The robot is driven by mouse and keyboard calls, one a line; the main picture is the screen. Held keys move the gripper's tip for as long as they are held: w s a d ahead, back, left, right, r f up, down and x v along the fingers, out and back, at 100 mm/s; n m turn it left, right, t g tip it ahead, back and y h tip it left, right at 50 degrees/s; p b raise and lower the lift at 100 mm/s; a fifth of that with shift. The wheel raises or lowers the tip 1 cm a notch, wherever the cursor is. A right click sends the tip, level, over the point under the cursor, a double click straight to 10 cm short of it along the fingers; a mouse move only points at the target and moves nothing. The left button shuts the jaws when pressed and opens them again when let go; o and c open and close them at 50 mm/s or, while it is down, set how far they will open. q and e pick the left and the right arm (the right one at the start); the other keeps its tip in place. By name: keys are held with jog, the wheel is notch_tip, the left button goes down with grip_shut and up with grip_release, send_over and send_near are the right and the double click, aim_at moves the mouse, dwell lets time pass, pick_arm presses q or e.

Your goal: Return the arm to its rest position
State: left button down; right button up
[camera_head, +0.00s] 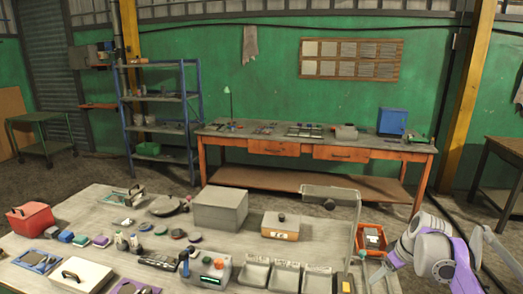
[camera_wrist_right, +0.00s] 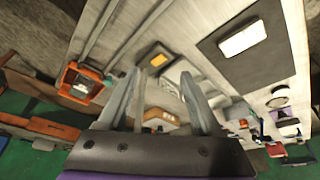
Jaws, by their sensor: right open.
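My right arm (camera_head: 435,250), grey and purple, is at the right front of the head view, beside the right end of the workbench. In the right wrist view my right gripper (camera_wrist_right: 160,88) shows two grey fingers spread apart with nothing between them. The fingers point over the bench top, with an orange-framed box (camera_wrist_right: 82,84) to their left. My left arm and gripper are not in the head view.
The near workbench (camera_head: 85,208) is crowded: a red box (camera_head: 31,219), a grey box (camera_head: 221,208), a row of trays (camera_head: 287,275) and a clear upright stand (camera_head: 356,225) close to my right arm. An orange bench (camera_head: 270,147) stands at the back wall. Floor shows between the benches.

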jog(key=s+a+f+m+h, duration=0.1)
jog(key=s+a+m, duration=0.2)
jog(key=s+a, duration=1.1)
jog(key=s+a+f+m+t, duration=0.1)
jog(key=s+f, duration=0.3)
jog(key=s, duration=0.3)
jog(key=s+a+f+m, duration=0.1)
jog(key=s+f, duration=0.3)
jog(key=s, duration=0.4)
jog(key=shift+s+a+f+t+h, duration=0.15)
jog(key=shift+s+a+t+h, duration=0.05)
jog(key=shift+t+h, duration=0.2)
